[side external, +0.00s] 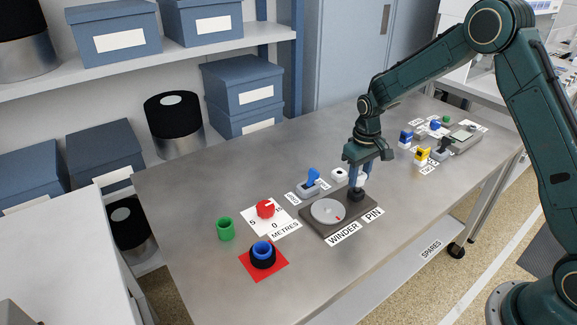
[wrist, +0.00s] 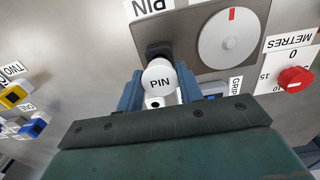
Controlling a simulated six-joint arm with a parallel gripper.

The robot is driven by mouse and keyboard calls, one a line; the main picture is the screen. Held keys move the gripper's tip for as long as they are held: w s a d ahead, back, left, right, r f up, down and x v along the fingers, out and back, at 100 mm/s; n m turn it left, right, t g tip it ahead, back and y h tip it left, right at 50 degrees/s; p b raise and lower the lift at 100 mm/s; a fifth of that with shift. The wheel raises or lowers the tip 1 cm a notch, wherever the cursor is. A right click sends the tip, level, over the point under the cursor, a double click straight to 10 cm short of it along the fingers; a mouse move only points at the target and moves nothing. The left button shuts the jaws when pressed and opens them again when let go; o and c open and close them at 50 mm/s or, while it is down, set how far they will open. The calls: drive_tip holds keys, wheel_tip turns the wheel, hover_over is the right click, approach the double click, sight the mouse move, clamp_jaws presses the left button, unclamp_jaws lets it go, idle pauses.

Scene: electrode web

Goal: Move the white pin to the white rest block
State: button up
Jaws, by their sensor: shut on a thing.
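The white pin (wrist: 158,82) has a round head marked PIN and sits between the two blue fingers of my gripper (wrist: 160,90). My gripper (side external: 358,179) points down at the winder's back right corner and is shut on the pin. The pin (side external: 362,180) is partly hidden by the fingers in the side view. It is over a black socket (side external: 356,195) on the winder plate; I cannot tell whether its lower end is inside. The white rest block (side external: 339,174), with a dark hole, stands just left of and behind my gripper. It also shows partly in the wrist view (wrist: 154,102).
The winder plate (side external: 314,226) carries a grey disc with a red mark. A blue-handled grip (side external: 311,180), a red dial (side external: 265,209), a green cylinder (side external: 226,229) and a blue-black roll (side external: 263,255) lie to the left. Yellow (side external: 421,155) and blue switches stand right.

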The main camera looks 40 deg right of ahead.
drive_tip(key=shift+r, duration=1.1)
drive_tip(key=shift+w+d+r, duration=0.15)
drive_tip(key=shift+w+d, duration=0.1)
drive_tip(key=shift+w, duration=0.55)
drive_tip(key=w+d+r, duration=0.3)
drive_tip(key=w, duration=0.6)
drive_tip(key=shift+f, duration=0.1)
drive_tip(key=shift+f, duration=2.75)
drive_tip(key=shift+f, duration=1.65)
drive_tip(key=o, duration=1.2)
drive_tip(key=shift+c, duration=0.2)
